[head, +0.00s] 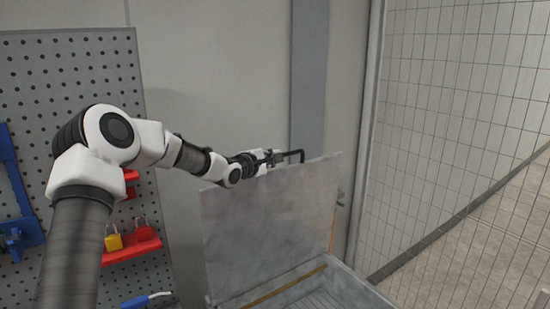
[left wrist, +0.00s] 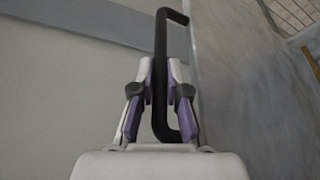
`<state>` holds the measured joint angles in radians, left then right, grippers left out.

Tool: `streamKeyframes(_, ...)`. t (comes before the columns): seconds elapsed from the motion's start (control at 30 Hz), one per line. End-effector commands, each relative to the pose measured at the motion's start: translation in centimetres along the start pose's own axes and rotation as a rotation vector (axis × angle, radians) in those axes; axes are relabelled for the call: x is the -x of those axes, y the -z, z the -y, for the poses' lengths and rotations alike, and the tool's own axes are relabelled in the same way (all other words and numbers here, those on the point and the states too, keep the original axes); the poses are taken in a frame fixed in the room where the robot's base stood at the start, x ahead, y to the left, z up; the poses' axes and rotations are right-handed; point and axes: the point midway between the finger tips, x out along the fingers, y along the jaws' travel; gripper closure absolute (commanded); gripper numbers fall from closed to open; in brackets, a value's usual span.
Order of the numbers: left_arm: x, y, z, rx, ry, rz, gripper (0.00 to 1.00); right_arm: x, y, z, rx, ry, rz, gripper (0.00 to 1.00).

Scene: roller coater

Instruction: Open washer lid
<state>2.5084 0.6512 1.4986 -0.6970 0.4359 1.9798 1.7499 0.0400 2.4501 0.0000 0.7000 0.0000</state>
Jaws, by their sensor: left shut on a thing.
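The washer lid (head: 272,218) is a grey, smeared metal panel. It stands raised, close to upright, at the back of the washer (head: 345,285), whose open top shows below it. A black bar handle (head: 299,153) sits at the lid's top edge; it also shows in the left wrist view (left wrist: 161,70). My left gripper (head: 272,157) is at the lid's top edge. Its fingers in the left wrist view (left wrist: 160,92) are shut around the handle, and the lid face (left wrist: 240,110) is just to their right. My right gripper is not in view.
A grey pegboard (head: 75,75) on the left holds a red rack (head: 130,251) with padlocks. A wire mesh fence (head: 465,110) stands on the right. A plain wall with a grey post (head: 309,80) is behind the lid.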

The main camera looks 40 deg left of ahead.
Motion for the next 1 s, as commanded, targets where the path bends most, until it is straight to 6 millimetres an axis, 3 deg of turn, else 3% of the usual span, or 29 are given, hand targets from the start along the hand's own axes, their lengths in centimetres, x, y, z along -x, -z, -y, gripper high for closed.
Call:
streamKeyframes(0.07, 0.0, 0.0, 0.1, 0.001, 0.002, 0.000, 1.00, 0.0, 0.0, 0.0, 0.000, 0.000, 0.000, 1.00)
streamKeyframes(0.1, 0.0, 0.0, 0.1, 0.001, 0.002, 0.000, 0.75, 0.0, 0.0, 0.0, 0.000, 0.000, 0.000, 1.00)
streamKeyframes(0.47, 0.4, 0.0, -0.1, 0.003, -0.001, 0.000, 0.75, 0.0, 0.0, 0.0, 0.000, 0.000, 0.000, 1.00)
streamKeyframes(0.57, 1.8, 0.1, -0.2, 0.006, -0.003, 0.000, 0.75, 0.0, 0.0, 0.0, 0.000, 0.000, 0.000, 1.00)
streamKeyframes(0.9, 9.4, 0.0, 0.0, 0.015, -0.002, 0.004, 0.75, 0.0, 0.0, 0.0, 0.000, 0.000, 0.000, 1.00)
streamKeyframes(1.0, 10.6, 0.2, -0.1, 0.013, -0.004, -0.003, 0.75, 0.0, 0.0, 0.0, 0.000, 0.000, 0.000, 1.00)
